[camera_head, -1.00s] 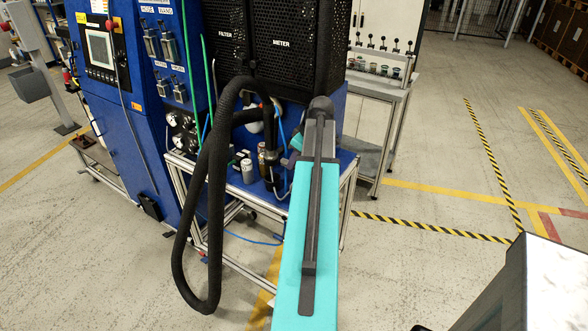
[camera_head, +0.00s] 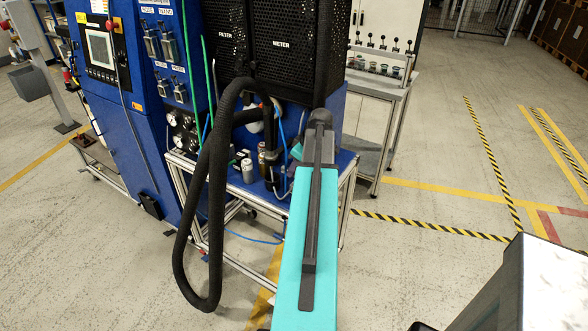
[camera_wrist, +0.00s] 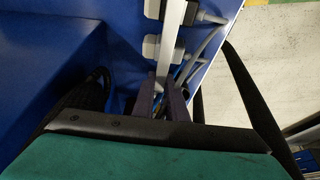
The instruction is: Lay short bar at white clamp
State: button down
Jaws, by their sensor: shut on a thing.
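In the wrist view my gripper (camera_wrist: 161,88) has its two dark purple fingers closed around a thin pale bar (camera_wrist: 174,42). The bar runs from between the fingers up past the top edge of the picture, over a blue surface. Pale clamp-like blocks lie beside it: one just left of the bar (camera_wrist: 152,46) and another above that (camera_wrist: 152,9). I cannot tell which is the white clamp, or whether the bar touches them. In the head view my own arm hides the gripper and the bar.
The blue bench top (camera_head: 231,181) holds cans (camera_head: 247,169) and a thick black hose (camera_head: 216,200) looping down in front. Black perforated cabinets marked FILTER and METER (camera_head: 283,55) stand behind it. A grey side bench (camera_head: 375,88) stands to the right.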

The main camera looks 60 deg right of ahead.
jog(key=shift+f+b, duration=0.4)
jog(key=shift+f, duration=0.25)
jog(key=c, duration=1.8)
grip_release()
jog(key=shift+o, duration=0.2)
jog(key=shift+r, duration=0.15)
jog(key=shift+s+r+p, duration=0.1)
jog(key=shift+r+p, duration=0.3)
jog(key=shift+r, duration=0.25)
jog(key=b+v, duration=0.2)
jog(key=v, duration=0.9)
jog(key=shift+r, duration=0.35)
jog(key=shift+o, duration=0.4)
